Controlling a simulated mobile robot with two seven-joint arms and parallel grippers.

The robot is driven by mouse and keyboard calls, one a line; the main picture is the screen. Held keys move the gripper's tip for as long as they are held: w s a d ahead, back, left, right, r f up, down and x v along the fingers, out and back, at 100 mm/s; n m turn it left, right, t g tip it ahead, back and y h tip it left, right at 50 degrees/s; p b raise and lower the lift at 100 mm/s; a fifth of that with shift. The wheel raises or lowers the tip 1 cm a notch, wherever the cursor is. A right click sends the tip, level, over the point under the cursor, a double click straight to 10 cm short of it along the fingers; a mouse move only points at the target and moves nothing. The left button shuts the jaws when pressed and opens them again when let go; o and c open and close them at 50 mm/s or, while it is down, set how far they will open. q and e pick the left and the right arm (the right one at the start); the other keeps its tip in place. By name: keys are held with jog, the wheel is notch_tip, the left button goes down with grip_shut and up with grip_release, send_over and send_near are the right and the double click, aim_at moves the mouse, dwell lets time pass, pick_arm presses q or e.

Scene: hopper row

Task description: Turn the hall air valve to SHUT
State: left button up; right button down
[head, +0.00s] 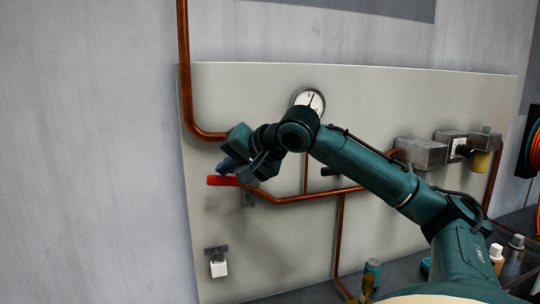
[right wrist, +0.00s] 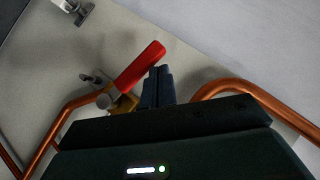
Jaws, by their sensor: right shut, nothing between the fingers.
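The valve's red lever (head: 222,181) sticks out level to the left on the pale panel, with its right end behind my gripper. In the right wrist view the red lever (right wrist: 140,67) slants up from a brass-coloured valve body (right wrist: 126,103) on the copper pipe. My right gripper (head: 232,164) is just above the lever in the head view. Its fingers (right wrist: 157,86) are shut and empty, beside the lever. I cannot tell whether they touch it. No SHUT marking is readable. My left gripper is out of view.
Copper pipes (head: 184,80) run along the panel (head: 410,95). A round gauge (head: 308,98) sits behind my right arm. Grey boxes (head: 420,152) are at the right. A white block (head: 219,269) hangs at the lower left. Bottles (head: 497,252) stand at the lower right.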

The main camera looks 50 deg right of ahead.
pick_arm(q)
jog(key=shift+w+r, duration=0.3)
pick_arm(e)
jog(key=shift+w+a+f, duration=0.2)
jog(key=shift+a+f, duration=0.15)
jog(key=shift+f, duration=0.2)
